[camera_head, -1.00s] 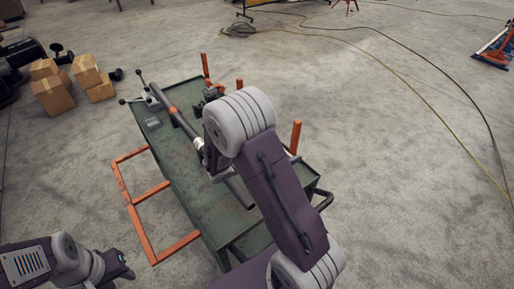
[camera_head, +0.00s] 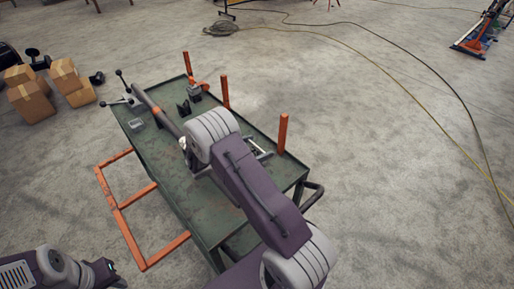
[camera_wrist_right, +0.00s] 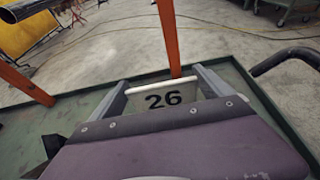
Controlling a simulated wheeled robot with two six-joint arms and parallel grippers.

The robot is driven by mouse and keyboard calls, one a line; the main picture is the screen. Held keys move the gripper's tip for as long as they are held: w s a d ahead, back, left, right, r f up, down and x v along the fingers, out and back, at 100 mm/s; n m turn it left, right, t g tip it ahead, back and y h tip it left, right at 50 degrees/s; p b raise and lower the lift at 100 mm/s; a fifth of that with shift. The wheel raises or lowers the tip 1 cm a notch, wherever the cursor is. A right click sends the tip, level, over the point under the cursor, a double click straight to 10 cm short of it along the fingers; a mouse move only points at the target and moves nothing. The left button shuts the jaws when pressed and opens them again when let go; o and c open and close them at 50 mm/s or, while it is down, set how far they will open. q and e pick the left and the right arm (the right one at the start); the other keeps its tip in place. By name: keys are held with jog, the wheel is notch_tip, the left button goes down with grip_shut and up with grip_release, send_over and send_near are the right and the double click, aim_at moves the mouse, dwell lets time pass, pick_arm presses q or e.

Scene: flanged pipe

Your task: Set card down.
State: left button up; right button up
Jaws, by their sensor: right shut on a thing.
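The white card marked 26 (camera_wrist_right: 166,98) sits between the two fingers of my right gripper (camera_wrist_right: 163,90) in the right wrist view. The gripper is shut on it, and the number faces the camera. In the head view my right gripper (camera_head: 260,150) shows past the wrist, above the right part of the green cart (camera_head: 200,215). The card is too small there to make out clearly. Whether it touches the cart top I cannot tell. My left gripper (camera_head: 108,272) is at the bottom left, away from the cart; its jaws are unclear.
Orange posts stand along the cart's far edge, one (camera_head: 283,134) close behind the card. A dark pipe (camera_head: 157,109) lies on the cart, partly hidden by my arm. An orange frame (camera_head: 112,200) juts out left. Cardboard boxes (camera_head: 30,102) and cables lie on the floor.

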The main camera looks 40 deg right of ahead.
jog(key=shift+f, duration=0.15)
jog(key=o, duration=1.2)
jog(key=shift+o, duration=0.2)
jog(key=shift+a+r, duration=0.3)
jog(key=p+v, duration=0.1)
jog(key=v, duration=1)
jog(key=shift+a, duration=0.2)
jog(key=shift+r, duration=0.15)
